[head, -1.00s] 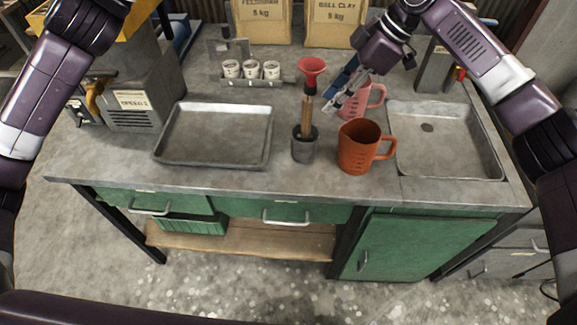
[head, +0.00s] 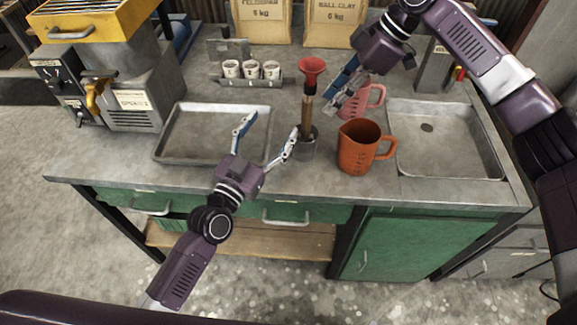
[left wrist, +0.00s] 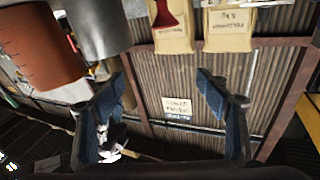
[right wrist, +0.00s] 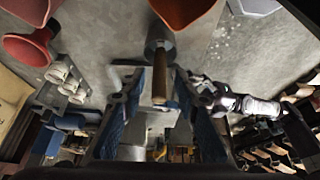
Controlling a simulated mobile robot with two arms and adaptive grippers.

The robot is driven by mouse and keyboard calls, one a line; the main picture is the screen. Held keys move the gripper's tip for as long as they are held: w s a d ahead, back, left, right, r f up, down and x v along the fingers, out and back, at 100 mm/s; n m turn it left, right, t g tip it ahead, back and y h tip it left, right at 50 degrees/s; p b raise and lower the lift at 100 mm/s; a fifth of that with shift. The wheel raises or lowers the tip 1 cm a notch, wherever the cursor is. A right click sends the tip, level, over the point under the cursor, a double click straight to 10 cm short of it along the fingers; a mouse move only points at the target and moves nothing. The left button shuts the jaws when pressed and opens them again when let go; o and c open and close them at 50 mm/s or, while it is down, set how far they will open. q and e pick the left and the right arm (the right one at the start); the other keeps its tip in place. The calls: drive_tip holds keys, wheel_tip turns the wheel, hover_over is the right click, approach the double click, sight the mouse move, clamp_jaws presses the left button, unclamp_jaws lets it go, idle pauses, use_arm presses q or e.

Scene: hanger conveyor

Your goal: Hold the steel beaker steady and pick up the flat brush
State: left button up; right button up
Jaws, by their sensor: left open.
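The steel beaker (head: 306,149) stands upright on the bench, left of the orange jug. The flat brush (head: 307,118) stands in it, wooden handle upward; the beaker hides its lower end. My left gripper (head: 272,124) is open and empty between the metal tray and the beaker, one finger close to the beaker's left side. In the left wrist view the beaker (left wrist: 98,28) lies outside the jaws; whether that finger touches it I cannot tell. My right gripper (head: 342,94) is open, right of the handle and above it. In the right wrist view the handle (right wrist: 159,78) appears between the fingers.
The orange jug (head: 358,150) stands just right of the beaker, with a pink jug (head: 375,96) behind it. A red funnel (head: 312,66) shows behind the brush.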

use_arm(q)
drive_tip(key=n+g, duration=0.1)
approach(299, 150)
drive_tip(key=x, duration=0.4)
drive_tip(key=shift+w+r, duration=0.1)
drive_tip(key=shift+d, duration=0.15)
drive_tip(key=x, duration=0.7)
drive_tip(key=shift+w, duration=0.3)
drive_tip(key=shift+c, duration=0.4)
